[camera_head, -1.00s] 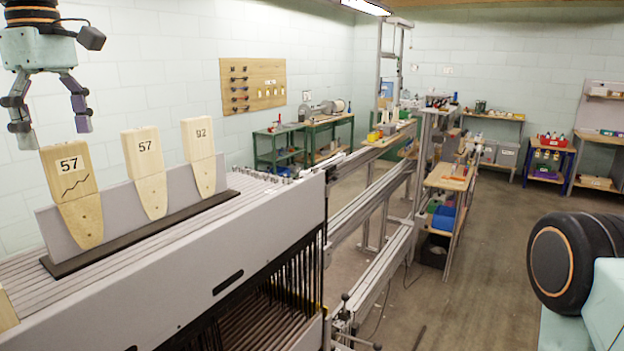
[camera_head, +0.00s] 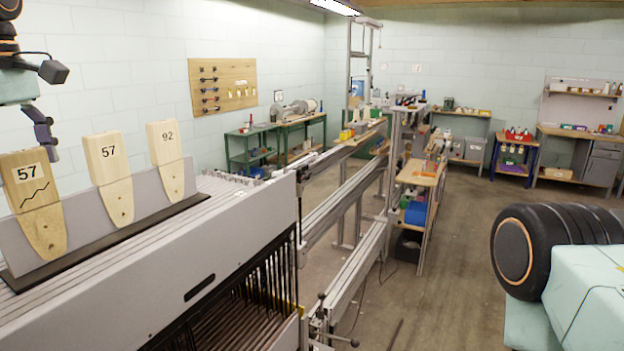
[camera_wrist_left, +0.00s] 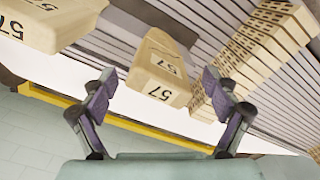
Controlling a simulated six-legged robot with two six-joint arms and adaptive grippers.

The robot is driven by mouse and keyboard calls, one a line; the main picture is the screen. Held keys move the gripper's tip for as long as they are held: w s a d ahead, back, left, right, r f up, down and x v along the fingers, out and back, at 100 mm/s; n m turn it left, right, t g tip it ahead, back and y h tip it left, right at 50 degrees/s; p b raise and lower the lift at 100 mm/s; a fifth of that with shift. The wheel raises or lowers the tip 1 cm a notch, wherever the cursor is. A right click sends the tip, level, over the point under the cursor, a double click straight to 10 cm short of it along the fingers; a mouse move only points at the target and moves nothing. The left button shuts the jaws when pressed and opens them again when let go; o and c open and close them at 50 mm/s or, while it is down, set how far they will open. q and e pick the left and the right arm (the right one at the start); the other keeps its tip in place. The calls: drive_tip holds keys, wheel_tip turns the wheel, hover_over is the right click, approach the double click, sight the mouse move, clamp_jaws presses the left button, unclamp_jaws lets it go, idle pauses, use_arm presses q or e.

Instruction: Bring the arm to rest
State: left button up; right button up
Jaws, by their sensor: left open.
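My left gripper (camera_wrist_left: 160,112) is open in the left wrist view, its two purple-padded fingers spread with nothing held between them. A wooden block marked 57 (camera_wrist_left: 160,75) shows beyond the gap between the fingers; I cannot tell how far off it is. In the head view only one finger of this gripper shows, at the left edge above the wooden blocks, apart from them. A block marked 57 with a zigzag line (camera_head: 32,205), a plain 57 block (camera_head: 110,180) and a 92 block (camera_head: 168,160) stand upright in a row. My right gripper is not in view.
The blocks stand on a dark-based rack (camera_head: 100,232) on top of the grey loom frame (camera_head: 200,265). Long metal rails (camera_head: 345,215) run behind it. Workbenches (camera_head: 300,122) and shelves line the back. The floor (camera_head: 450,265) at centre right is clear.

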use_arm(q)
drive_tip(key=shift+r, duration=3.5)
wheel_tip(320, 180, down, 2)
drive_tip(key=shift+f, duration=0.1)
wheel_tip(320, 180, down, 5)
drive_tip(key=shift+f, duration=0.2)
wheel_tip(320, 180, up, 5)
drive_tip(key=p, duration=0.3)
drive_tip(key=shift+s+d+r+p, duration=0.1)
drive_tip(key=shift+d+r+p, duration=0.05)
drive_tip(key=shift+r+p, duration=1.35)
drive_tip(key=shift+p, duration=0.1)
drive_tip(key=shift+r, duration=0.2)
drive_tip(key=shift+d, duration=0.1)
